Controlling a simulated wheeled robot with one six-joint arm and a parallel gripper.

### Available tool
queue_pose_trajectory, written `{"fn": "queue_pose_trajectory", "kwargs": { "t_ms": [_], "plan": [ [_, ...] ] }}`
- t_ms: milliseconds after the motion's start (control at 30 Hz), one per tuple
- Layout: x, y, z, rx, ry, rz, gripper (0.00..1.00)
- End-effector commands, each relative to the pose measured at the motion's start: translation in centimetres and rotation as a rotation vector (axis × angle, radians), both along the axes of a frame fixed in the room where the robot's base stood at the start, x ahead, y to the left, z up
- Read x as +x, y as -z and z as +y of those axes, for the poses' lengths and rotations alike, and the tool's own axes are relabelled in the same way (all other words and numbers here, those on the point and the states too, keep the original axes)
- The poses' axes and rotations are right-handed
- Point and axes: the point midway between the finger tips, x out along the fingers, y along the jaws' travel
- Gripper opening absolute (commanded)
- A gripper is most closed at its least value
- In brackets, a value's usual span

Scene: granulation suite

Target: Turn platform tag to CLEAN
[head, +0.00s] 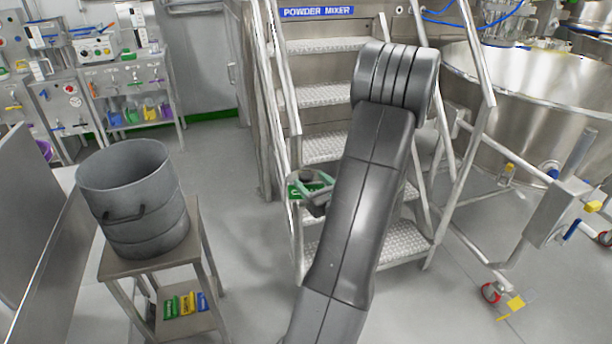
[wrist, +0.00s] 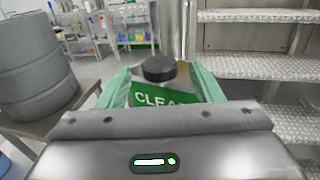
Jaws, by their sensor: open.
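The platform tag (wrist: 150,97) is a green plate with white letters that read CLEA, the rest hidden behind my right finger. A round black knob (wrist: 158,68) sits at its top, in front of the metal post of the stairs. In the head view, a bit of the green tag (head: 293,191) shows at the left stair rail. My gripper (wrist: 160,84) is open, its two green fingers on either side of the tag and knob. I cannot tell whether they touch it. In the head view, my gripper (head: 314,184) is partly hidden by my arm.
Metal stairs (head: 318,95) rise under a blue POWDER MIXER sign (head: 316,12). A grey drum (head: 140,205) stands on a small table at left, with coloured tags (head: 184,304) on its lower shelf. A large steel vessel (head: 540,100) is at right. The floor between drum and stairs is clear.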

Motion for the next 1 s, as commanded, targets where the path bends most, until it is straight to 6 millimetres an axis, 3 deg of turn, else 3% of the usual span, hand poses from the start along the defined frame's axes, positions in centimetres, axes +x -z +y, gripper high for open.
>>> {"fn": "queue_pose_trajectory", "kwargs": {
  "t_ms": [233, 600, 633, 833, 1000],
  "plan": [
    [2.8, 0.0, 1.7, 0.0, -0.002, 0.0, 0.59],
    [3.3, 0.0, 2.0, 0.0, 0.0, 0.001, 0.59],
    [3.3, 0.0, 2.0, 0.0, 0.0, 0.001, 0.57],
    [3.3, 0.0, 2.0, -0.001, 0.0, 0.001, 0.18],
    [3.4, 0.0, 1.9, 0.0, -0.011, -0.001, 0.15]
  ]
}}
